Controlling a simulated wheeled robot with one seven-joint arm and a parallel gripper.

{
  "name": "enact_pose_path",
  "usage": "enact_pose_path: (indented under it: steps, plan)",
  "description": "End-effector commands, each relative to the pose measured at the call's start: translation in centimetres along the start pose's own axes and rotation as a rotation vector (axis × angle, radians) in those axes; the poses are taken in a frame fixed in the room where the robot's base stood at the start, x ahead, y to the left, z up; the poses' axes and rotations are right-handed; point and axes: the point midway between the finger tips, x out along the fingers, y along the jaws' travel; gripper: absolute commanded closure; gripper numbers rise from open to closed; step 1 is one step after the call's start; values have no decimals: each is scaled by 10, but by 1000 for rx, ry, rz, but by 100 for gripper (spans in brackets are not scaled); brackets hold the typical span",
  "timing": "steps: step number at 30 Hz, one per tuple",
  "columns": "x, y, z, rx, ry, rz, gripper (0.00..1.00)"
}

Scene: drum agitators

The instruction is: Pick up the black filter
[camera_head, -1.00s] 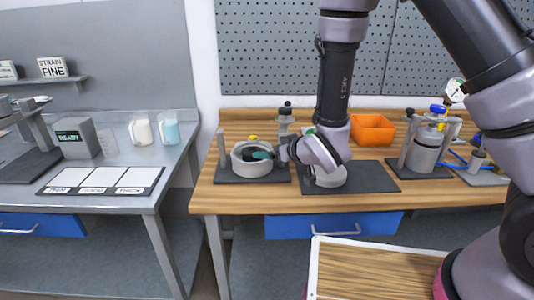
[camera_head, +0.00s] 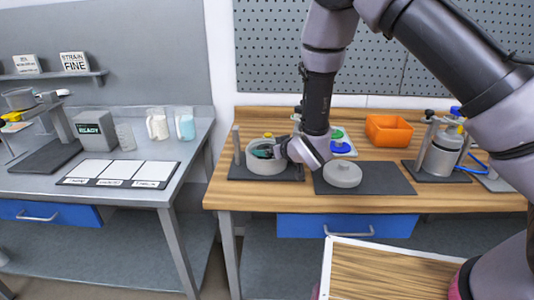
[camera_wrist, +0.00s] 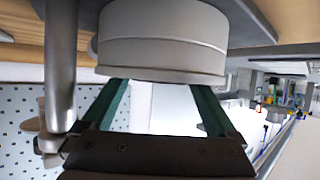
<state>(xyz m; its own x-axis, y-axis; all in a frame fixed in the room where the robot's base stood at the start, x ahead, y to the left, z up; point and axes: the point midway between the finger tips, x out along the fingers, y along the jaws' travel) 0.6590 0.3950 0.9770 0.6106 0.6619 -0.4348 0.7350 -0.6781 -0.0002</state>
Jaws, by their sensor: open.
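I cannot make out a black filter in either view. Small green and blue discs (camera_head: 338,138) lie on a white sheet at the back of the wooden bench, partly behind my arm. My gripper (camera_head: 262,152) is at the round grey drum (camera_head: 266,161) on the bench's left side, with its green fingers over the drum's top. In the wrist view my gripper (camera_wrist: 158,86) is open, its two green fingers apart with nothing seen between them. The drum's grey side (camera_wrist: 160,42) is close to the fingertips; I cannot tell whether they touch.
A metal post (camera_head: 237,145) stands left of the drum. A round grey lid (camera_head: 342,174) sits on a dark mat to the right. An orange bin (camera_head: 390,130) and a metal canister (camera_head: 441,153) stand farther right. The steel bench (camera_head: 190,150) is at left.

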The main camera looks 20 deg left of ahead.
Motion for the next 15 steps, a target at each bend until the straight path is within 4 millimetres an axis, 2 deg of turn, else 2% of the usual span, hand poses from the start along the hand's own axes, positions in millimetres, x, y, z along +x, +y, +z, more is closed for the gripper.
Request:
enact_pose_path:
  steps: [3,5,6,8,9,15]
  plan:
    - [0,0,0,0,0,0,7]
    - [0,0,0,0,0,0,26]
    - [0,0,0,0,0,0,41]
    - [0,0,0,0,0,0,64]
    - [0,0,0,0,0,0,68]
    - [-1,0,0,0,1,1,68]
